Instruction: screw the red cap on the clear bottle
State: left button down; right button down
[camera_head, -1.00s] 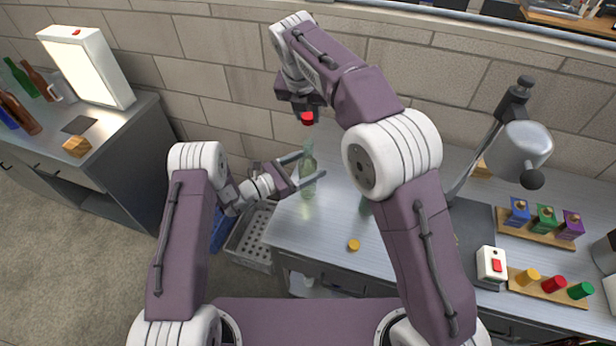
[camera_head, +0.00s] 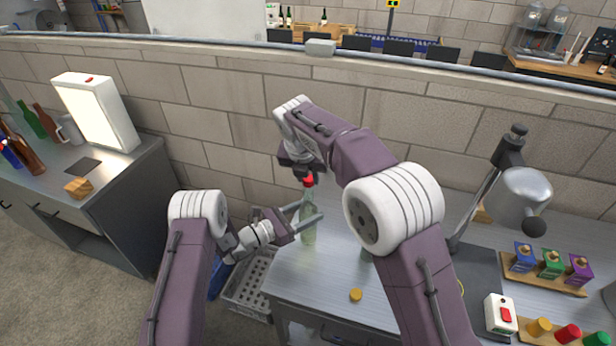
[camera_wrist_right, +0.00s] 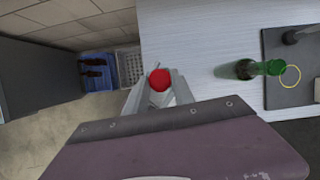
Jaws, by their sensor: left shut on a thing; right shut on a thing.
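The clear bottle (camera_head: 308,234) stands upright near the left end of the metal bench in the head view. My left gripper (camera_head: 313,211) is shut on it, its fingers around the upper body. The red cap (camera_head: 309,181) is in my right gripper (camera_head: 308,174), directly above the bottle's neck. Cap and mouth appear to meet, but I cannot tell whether the threads engage. In the right wrist view, the red cap (camera_wrist_right: 160,79) sits between the fingertips and hides the bottle's mouth.
A yellow cap (camera_head: 356,295) lies on the bench's front part. A green bottle (camera_wrist_right: 256,68) shows in the right wrist view; my right arm mostly hides it in the head view. A lamp (camera_head: 522,192) and a switch box (camera_head: 501,314) stand right. A grey crate (camera_head: 246,283) is below left.

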jog(key=shift+f, duration=0.1)
dwell(0.4)
jog(key=shift+f, duration=0.85)
jog(key=shift+f, duration=0.6)
jog(key=m, duration=0.2)
jog(key=m+h, duration=0.1)
jog(key=m, duration=0.1)
jog(key=shift+w+a+m+g+h, duration=0.2)
jog(key=shift+m+g+h, duration=0.1)
jog(key=shift+m, duration=0.1)
jog(key=shift+s+m+h, duration=0.1)
jog(key=shift+m+h, duration=0.3)
jog(key=shift+m, duration=0.6)
jog(key=c, duration=1.1)
grip_release()
jog(key=shift+g, duration=0.3)
jog(key=shift+o, duration=0.2)
